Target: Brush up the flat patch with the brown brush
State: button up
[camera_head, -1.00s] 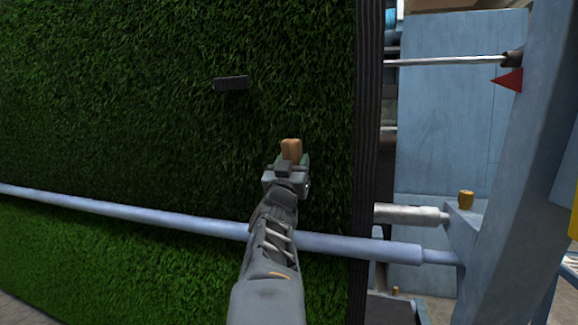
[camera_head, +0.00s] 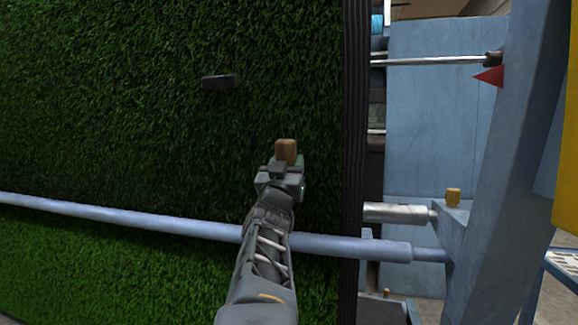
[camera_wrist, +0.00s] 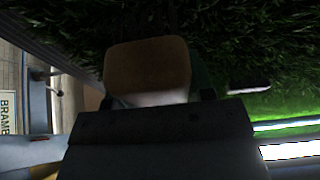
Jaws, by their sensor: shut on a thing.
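The brown brush (camera_head: 286,151) stands up from the end of my gripper (camera_head: 283,172), which is shut on it. In the wrist view the brush (camera_wrist: 147,68) is a dark brown block with a pale strip at its base, just beyond the gripper (camera_wrist: 155,100). The green turf (camera_head: 120,130) stands like a wall behind it. The brush is in front of the turf's right part; I cannot tell whether it touches. I cannot make out the flat patch for certain; part of the turf is hidden behind my arm and gripper.
A small dark block (camera_head: 218,82) is on the turf, up and left of the brush. A blue-grey rail (camera_head: 120,213) crosses the turf's front, below the gripper. A dark edge strip (camera_head: 355,130) bounds the turf at right. Beyond it stands a blue frame (camera_head: 490,190) with a red pointer (camera_head: 489,76).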

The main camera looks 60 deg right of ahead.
jog(key=s+a+f+b, duration=0.1)
jog(key=a, duration=0.4)
jog(key=shift+s+a+f, duration=0.25)
jog(key=shift+a+f, duration=0.1)
dwell(0.6)
